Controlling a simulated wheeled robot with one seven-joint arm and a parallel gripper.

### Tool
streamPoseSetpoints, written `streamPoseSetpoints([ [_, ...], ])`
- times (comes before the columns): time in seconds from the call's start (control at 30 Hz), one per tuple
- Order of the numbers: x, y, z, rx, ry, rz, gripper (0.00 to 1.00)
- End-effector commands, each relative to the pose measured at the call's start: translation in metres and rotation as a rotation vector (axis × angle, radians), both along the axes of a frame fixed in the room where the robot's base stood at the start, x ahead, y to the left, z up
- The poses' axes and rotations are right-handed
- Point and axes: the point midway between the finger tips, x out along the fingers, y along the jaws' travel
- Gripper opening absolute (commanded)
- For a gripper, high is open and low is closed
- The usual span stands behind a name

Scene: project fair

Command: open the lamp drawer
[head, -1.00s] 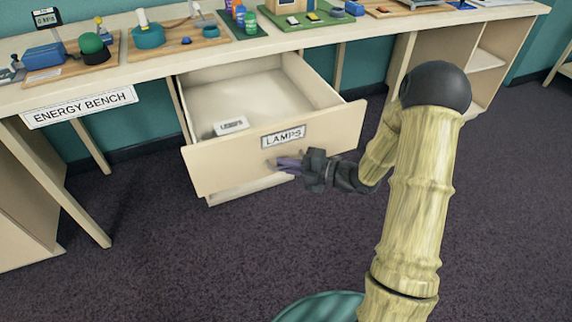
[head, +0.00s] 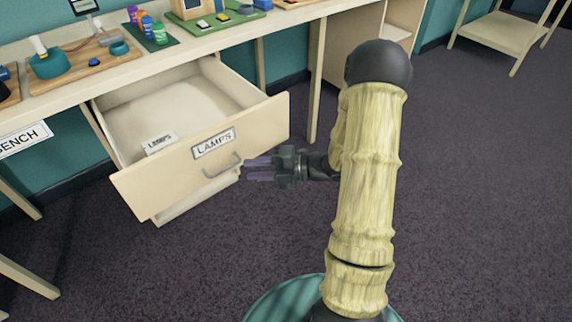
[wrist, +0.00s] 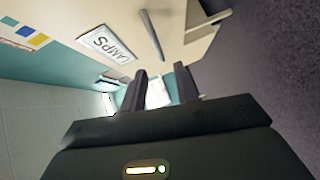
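The lamp drawer (head: 160,188) stands pulled well out below the bench top in the head view. Its front carries a LAMPS label (head: 214,143) and a grey bar handle (head: 223,165). Inside, a small white LAMPS card (head: 160,143) lies near the front; the rest of the visible floor is bare. My gripper (head: 248,169) is just right of the handle, its purple fingers apart with nothing between them. In the wrist view the handle (wrist: 152,35) lies above and clear of the fingers (wrist: 161,80).
The bench top (head: 190,48) above holds several project boards, including a green one with bottles (head: 159,33). A bench leg (head: 316,90) stands right of the drawer. A small low table (head: 502,35) stands at the far right. Dark carpet (head: 480,200) lies clear to the right.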

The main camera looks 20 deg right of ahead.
Motion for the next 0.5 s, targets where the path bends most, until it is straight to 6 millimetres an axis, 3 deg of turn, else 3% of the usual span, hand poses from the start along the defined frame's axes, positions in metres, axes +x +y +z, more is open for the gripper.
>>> streamPoseSetpoints([
  [0.3,-0.028,-0.056,0.010,-0.001,0.000,-0.004,0.31],
  [0.5,-0.037,-0.072,0.012,0.000,0.000,-0.001,0.31],
])
